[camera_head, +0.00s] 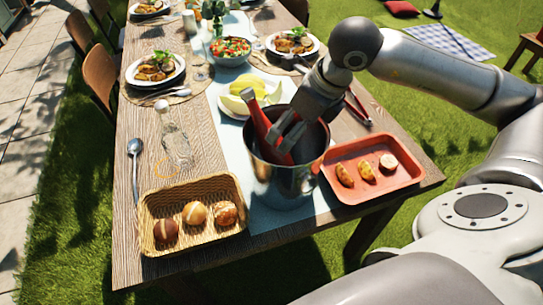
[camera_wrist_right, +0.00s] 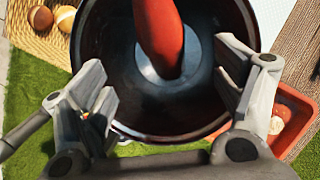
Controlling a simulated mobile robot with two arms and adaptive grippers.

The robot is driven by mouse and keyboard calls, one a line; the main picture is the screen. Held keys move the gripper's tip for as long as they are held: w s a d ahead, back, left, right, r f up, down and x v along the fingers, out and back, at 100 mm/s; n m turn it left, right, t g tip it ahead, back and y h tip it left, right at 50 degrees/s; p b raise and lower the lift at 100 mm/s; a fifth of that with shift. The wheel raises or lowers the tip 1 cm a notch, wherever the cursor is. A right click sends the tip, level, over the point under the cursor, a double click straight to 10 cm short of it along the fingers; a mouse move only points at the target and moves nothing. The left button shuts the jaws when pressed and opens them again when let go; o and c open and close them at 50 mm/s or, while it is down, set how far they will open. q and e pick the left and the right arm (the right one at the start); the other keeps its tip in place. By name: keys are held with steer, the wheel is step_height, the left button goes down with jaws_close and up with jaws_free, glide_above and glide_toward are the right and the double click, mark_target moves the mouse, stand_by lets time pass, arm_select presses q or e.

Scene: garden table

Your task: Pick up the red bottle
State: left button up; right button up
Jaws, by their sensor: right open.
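The red bottle (camera_head: 262,125) leans inside a metal bucket (camera_head: 285,187), its neck sticking up past the rim toward the upper left. In the right wrist view the red bottle (camera_wrist_right: 160,35) rises from the dark inside of the bucket (camera_wrist_right: 105,60). My right gripper (camera_head: 288,128) is at the bucket's mouth, just to the right of the bottle. In the right wrist view its two fingers (camera_wrist_right: 168,92) are spread apart, with the bottle ahead between them and no clear contact. The bottle's lower part is partly hidden by the bucket and gripper. My left gripper is not in view.
A wicker basket (camera_head: 190,248) with bread stands left of the bucket, and a red tray (camera_head: 345,190) with food stands right. A glass bottle (camera_head: 176,145), a melon plate (camera_head: 228,106) and tongs (camera_head: 358,108) are nearby. Plates and a salad bowl (camera_head: 230,58) fill the far table.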

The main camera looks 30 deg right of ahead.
mark_target(278, 152)
steer(key=x, duration=0.6)
steer(key=shift+s+d+f, duration=0.1)
steer(key=shift+s+d, duration=0.1)
steer(key=shift+w+a+f, duration=0.1)
steer(key=shift+f, duration=0.4)
steer(key=p+x, duration=0.1)
steer(key=x, duration=0.3)
steer(key=shift+w+f, duration=0.1)
steer(key=shift+f, duration=0.1)
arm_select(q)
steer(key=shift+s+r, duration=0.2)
arm_select(e)
steer(key=shift+c, duration=0.4)
steer(key=c, duration=1.7)
steer(key=shift+r, duration=0.15)
steer(key=shift+c, duration=0.6)
